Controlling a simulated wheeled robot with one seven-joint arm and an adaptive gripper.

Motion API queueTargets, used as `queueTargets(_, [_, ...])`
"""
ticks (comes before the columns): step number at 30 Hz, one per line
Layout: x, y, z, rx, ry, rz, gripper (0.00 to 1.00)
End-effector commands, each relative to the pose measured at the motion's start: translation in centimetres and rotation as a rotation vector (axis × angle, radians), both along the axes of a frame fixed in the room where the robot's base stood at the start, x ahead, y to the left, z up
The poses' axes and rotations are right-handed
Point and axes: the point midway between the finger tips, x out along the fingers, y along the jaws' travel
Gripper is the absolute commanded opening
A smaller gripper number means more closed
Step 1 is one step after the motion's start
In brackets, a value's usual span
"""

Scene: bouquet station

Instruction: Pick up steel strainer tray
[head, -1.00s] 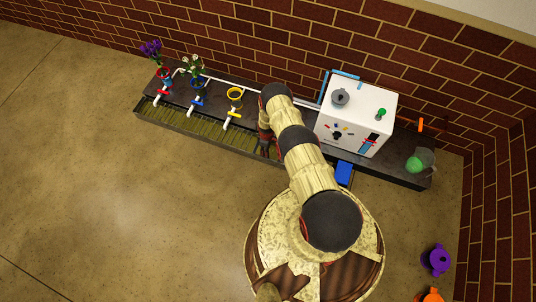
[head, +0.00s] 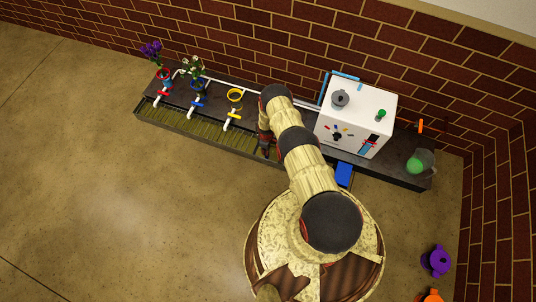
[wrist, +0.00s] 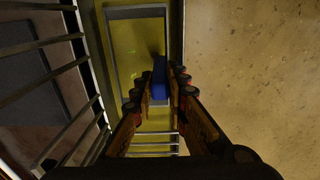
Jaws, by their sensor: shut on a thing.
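The slatted steel strainer tray (head: 190,129) lies along the front of the dark bench, left of my arm in the head view. In the wrist view, metal bars (wrist: 84,62) run down the left side, beside a yellow surface with a grey frame (wrist: 177,40). My gripper (wrist: 158,88) points down over it, its fingers on either side of a blue handle-like piece (wrist: 159,76). It is shut on this piece, which seems to be part of the tray. In the head view my gripper (head: 265,148) is small at the bench's front edge, and my arm hides the tray's right end.
Red, blue and yellow taps (head: 232,118) stand behind the tray, with flowers (head: 194,68) at the left ones. A white box (head: 355,110) and a clear jug (head: 426,160) stand on the bench at right. The brick wall is close behind. The floor at left is clear.

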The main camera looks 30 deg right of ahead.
Motion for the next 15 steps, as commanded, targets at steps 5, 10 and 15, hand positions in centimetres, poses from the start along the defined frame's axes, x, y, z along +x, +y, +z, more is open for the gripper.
queueTargets(5, [0.0,0.0,0.0,0.0,0.0,0.0,0.0])
queueTargets(10, [0.1,0.0,0.2,-0.001,-0.001,0.0,0.0])
queueTargets(15, [0.1,0.0,1.4,0.0,-0.001,0.0,0.0])
